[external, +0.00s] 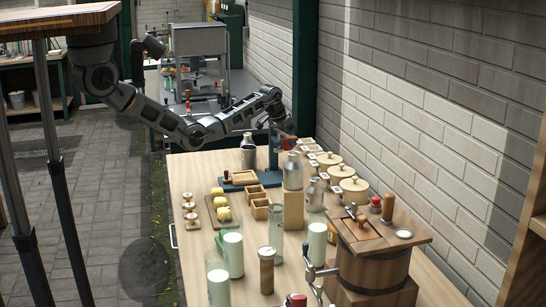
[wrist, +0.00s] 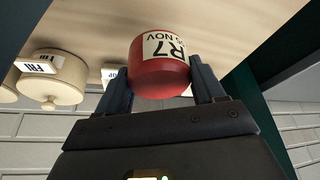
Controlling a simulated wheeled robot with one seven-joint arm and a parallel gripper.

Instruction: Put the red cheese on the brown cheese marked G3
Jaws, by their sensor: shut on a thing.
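The red cheese (wrist: 160,75) is a short red cylinder with a white label reading R7 and NOV. My gripper (wrist: 162,88) is shut on it, with one dark finger on each side in the wrist view. In the external view my gripper (external: 284,124) is at the far end of the table, above the bench top beside a dark blue upright stand (external: 273,150). The cheese is small and hard to make out there. I cannot pick out a brown cheese marked G3 in either view.
Cream lidded pots (external: 354,190) line the wall side; labelled ones (wrist: 55,78) show left of my gripper in the wrist view. Glass jars (external: 277,232), wooden boxes (external: 260,208) and a wooden churn (external: 375,262) crowd the table (external: 190,165).

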